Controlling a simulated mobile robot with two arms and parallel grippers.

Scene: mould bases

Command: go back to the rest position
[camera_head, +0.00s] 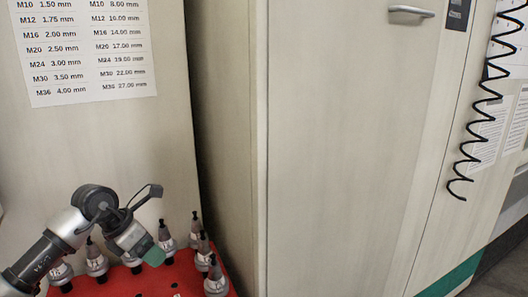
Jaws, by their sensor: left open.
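My left arm comes in from the lower left and bends at a dark round joint. My left gripper (151,192), small and dark, shows beyond this joint at the upper right of the wrist and points up and right. It is open, and I see nothing held in it. The wrist end with its green cap hangs over the back of a red tray (150,282). My right gripper is not in view.
Several grey tool holders with dark tips stand in the red tray, one of them a holder (167,240) beside my wrist. A tall beige cabinet (340,150) with a metal handle (411,11) fills the middle. A black coiled cable (470,150) hangs at right. A size chart (85,50) is upper left.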

